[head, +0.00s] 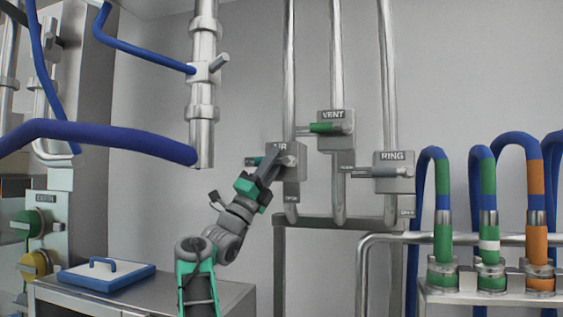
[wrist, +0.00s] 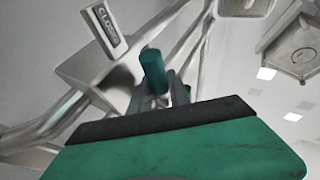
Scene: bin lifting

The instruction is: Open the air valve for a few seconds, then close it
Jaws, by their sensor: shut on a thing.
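The air valve (head: 291,174) is a grey box on a vertical pipe at mid-picture in the head view, its label partly hidden by my gripper. Its dark green handle (head: 253,161) points left, roughly level. An "OPEN" tag (head: 291,198) sits below the box. My gripper (head: 270,166) reaches up from below and is shut on the handle. In the wrist view the handle's green end (wrist: 153,70) stands up near the fingers, and a "CLOSED" tag (wrist: 104,26) is close by. The fingers are partly hidden behind the gripper's green and black body.
The vent valve (head: 341,120), with a green handle pointing left, and the ring valve (head: 393,165), with a grey handle pointing left, are close on the right. A thick blue hose (head: 100,138) crosses at left. A blue-edged lid (head: 106,275) lies on the cabinet.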

